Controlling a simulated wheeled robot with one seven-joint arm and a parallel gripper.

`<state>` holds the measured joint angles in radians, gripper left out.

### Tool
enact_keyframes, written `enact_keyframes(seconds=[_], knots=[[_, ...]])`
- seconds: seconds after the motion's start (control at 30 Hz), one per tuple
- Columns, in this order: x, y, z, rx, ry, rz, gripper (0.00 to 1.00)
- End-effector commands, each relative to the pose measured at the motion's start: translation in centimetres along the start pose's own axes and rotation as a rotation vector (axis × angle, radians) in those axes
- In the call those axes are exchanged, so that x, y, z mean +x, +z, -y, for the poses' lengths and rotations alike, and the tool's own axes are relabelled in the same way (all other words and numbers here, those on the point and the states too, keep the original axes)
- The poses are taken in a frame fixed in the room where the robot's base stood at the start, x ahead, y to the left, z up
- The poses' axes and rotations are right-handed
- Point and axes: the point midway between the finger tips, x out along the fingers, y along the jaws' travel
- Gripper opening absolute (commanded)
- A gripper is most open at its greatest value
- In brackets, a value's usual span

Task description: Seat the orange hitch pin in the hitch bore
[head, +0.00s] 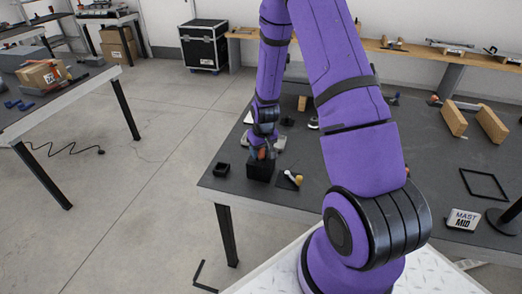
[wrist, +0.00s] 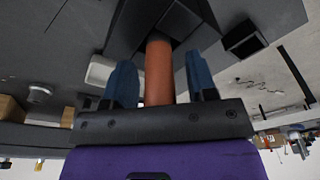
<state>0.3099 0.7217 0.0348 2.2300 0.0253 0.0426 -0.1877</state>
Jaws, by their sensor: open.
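The orange hitch pin (wrist: 159,75) stands between the two blue fingers of my gripper (wrist: 160,66) in the wrist view. There is a gap on each side of it, so my gripper is open around the pin. The pin's far end meets a dark block, which looks like the hitch block (wrist: 185,22); how deep it sits in the bore is hidden. In the head view, the black block (head: 260,172) stands near the table's left front corner. My gripper (head: 262,150) is just above it, with a bit of orange pin (head: 262,154) showing between.
A small black open box (head: 221,169) stands left of the block, close to the table's edge. A tray with a white and yellow piece (head: 289,179) lies to the right. Further right are a black frame (head: 483,184) and a MAST MID sign (head: 464,219).

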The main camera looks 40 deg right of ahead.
Motion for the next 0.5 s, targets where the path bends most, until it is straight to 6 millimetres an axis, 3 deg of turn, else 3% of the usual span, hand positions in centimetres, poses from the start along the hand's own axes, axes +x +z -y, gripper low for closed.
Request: enact_keyframes(seconds=[0.5], knots=[[-7.7,-0.1,0.0,0.001,0.001,-0.004,0.52]])
